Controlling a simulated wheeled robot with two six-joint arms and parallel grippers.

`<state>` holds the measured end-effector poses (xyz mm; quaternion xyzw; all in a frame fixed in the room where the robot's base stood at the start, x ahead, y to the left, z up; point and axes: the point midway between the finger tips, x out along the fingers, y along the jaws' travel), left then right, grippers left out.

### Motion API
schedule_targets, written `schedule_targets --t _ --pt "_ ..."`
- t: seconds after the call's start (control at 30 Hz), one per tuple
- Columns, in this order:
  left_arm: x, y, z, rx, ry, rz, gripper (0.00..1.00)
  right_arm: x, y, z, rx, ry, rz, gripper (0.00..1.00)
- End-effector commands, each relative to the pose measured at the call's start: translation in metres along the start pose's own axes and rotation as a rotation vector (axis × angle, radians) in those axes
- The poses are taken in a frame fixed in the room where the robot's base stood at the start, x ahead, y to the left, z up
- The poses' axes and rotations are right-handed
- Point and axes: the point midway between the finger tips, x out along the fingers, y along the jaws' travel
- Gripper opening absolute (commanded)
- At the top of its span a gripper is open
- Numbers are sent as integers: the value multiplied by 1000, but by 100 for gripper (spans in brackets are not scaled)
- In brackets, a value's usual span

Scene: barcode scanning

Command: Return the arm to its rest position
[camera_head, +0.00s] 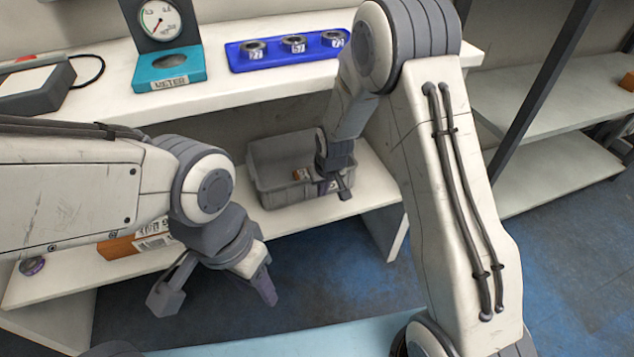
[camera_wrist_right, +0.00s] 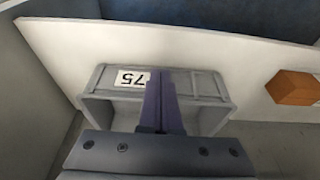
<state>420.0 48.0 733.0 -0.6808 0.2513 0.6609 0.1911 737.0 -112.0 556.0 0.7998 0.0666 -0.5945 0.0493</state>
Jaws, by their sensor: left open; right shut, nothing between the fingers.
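My right gripper (camera_head: 338,190) hangs from the right arm at the right side of a grey bin (camera_head: 268,185) on the lower shelf. It is shut and empty. In the right wrist view its shut fingers (camera_wrist_right: 161,104) overlap the front of the grey bin (camera_wrist_right: 208,86), which bears a "75" label; I cannot tell whether they touch. A small brown item (camera_head: 299,175) shows in the bin, partly hidden by the gripper. My left gripper (camera_head: 214,296) is open and empty in front of the lower shelf, over the floor.
The upper shelf holds a teal meter (camera_head: 166,68), a blue tray (camera_head: 290,50) with several numbered rings, and a dark device (camera_head: 35,85). An orange box (camera_head: 122,248) lies on the lower shelf behind my left arm; it also shows in the wrist view (camera_wrist_right: 293,88). More shelving (camera_head: 555,165) stands right.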

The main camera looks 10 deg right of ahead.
Motion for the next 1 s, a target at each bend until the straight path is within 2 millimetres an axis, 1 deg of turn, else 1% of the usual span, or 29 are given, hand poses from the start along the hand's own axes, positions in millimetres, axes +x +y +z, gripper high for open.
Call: schedule_targets --t 0.2,0.27,0.37,0.43,0.47,0.5,0.57,0.6,0.67,0.7,0.8,0.9,1.0 --pt "-1 0 0 0 0 0 50 -4 -2 0 -4 -2 -1 0" --pt "-1 0 0 0 0 0 50 -9 -7 1 -12 -3 -4 0" --pt "-1 0 0 0 0 0 50 -32 -24 6 -43 -13 -17 0" --pt "-1 0 0 0 0 0 50 -60 -44 17 -80 -30 -32 0" --pt "-1 0 0 0 0 0 50 -74 -54 24 -99 -38 -39 0" --pt "-1 0 0 0 0 0 50 -93 -66 36 -127 -53 -50 0" --pt "-1 0 0 0 0 0 50 -122 -84 56 -169 -78 -67 0" --pt "-1 0 0 0 0 0 50 -140 -93 72 -197 -94 -77 0" --pt "-1 0 0 0 0 0 50 -164 -105 96 -238 -118 -91 0" --pt "-1 0 0 0 0 0 50 -178 -110 112 -264 -134 -99 0" --pt "0 0 0 0 0 0 50 -206 -118 147 -318 -168 -116 0" --pt "-1 0 0 0 0 0 50 -226 -121 179 -365 -196 -130 0" --pt "-1 0 0 0 0 0 50 -243 -120 207 -409 -220 -141 0"
